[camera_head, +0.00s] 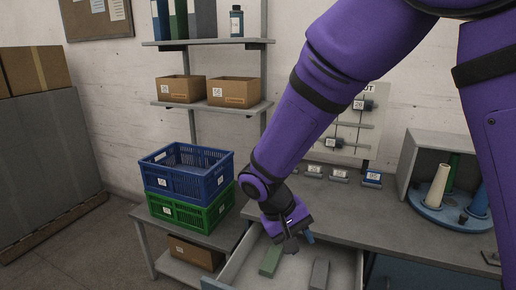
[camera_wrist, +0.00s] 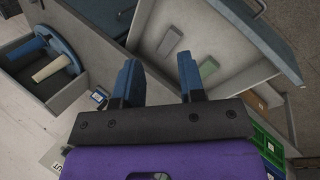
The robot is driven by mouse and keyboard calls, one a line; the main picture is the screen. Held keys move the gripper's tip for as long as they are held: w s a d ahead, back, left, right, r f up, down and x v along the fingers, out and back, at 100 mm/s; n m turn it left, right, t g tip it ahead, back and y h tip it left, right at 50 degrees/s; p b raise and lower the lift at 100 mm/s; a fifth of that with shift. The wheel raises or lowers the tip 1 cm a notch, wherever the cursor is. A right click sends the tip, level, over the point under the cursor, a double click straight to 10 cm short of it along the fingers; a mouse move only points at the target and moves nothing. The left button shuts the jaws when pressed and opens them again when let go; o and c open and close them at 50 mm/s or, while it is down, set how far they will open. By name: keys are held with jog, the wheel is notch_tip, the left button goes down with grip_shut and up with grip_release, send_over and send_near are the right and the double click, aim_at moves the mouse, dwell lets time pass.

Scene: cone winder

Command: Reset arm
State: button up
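My purple arm reaches down from the upper right in the head view. My gripper (camera_head: 293,238) hangs above the open drawer (camera_head: 236,271) of the workbench, and its fingers are small and partly hidden there. In the wrist view my gripper (camera_wrist: 160,82) has its two blue-grey fingers spread wide apart with nothing between them. A green block (camera_head: 270,261) and a grey block (camera_head: 319,273) lie in the drawer below; both also show in the wrist view beyond the fingers, the green (camera_wrist: 209,67) and the grey (camera_wrist: 170,42).
A blue crate (camera_head: 187,170) sits on a green crate (camera_head: 190,212) at left. Shelves with cardboard boxes (camera_head: 233,92) stand behind. At right a housing holds a round blue carousel (camera_head: 428,206) with cones. Small labelled blocks (camera_head: 340,175) line the bench's back.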

jog(key=s+d+r+m+y, duration=0.1)
jog(key=d+r+y, duration=0.2)
jog(key=d+r, duration=0.55)
jog(key=s+d+r+m+t+y, duration=0.2)
jog(key=s+d+r+t, duration=0.3)
jog(key=s+d+r, duration=0.8)
jog(key=shift+s+r+t+y, duration=0.25)
jog(key=shift+s+t+y, duration=0.05)
jog(key=shift+s, duration=0.8)
